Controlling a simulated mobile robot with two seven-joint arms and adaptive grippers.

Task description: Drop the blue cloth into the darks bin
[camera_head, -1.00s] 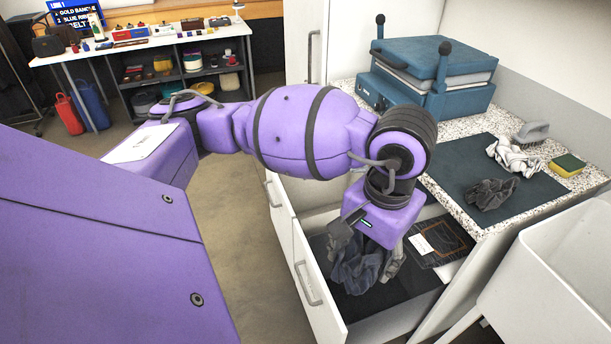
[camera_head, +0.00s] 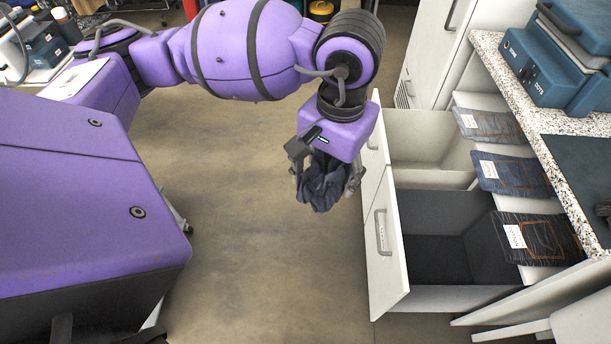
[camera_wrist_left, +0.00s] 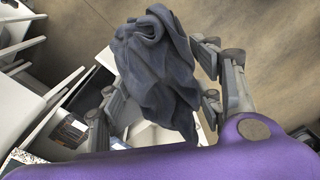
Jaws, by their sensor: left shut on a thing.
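My left gripper (camera_head: 328,180) is shut on a crumpled dark blue-grey cloth (camera_head: 320,187), which hangs below the fingers. The cloth also shows between the fingers in the left wrist view (camera_wrist_left: 158,65). In the head view the gripper and cloth are over the floor, just left of the pulled-out bin unit, not over a bin. The nearest bin, with a black lining (camera_head: 436,258) and a black labelled flap, looks like the darks bin; its label is too small to read. It looks empty where visible. My right gripper is not in view.
The white front panel (camera_head: 388,232) with its grey handle stands between the cloth and the dark-lined bin. A pale bin (camera_head: 432,135) lies farther back. Grey, blue and black labelled flaps line the speckled counter (camera_head: 553,122), which carries a blue case.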

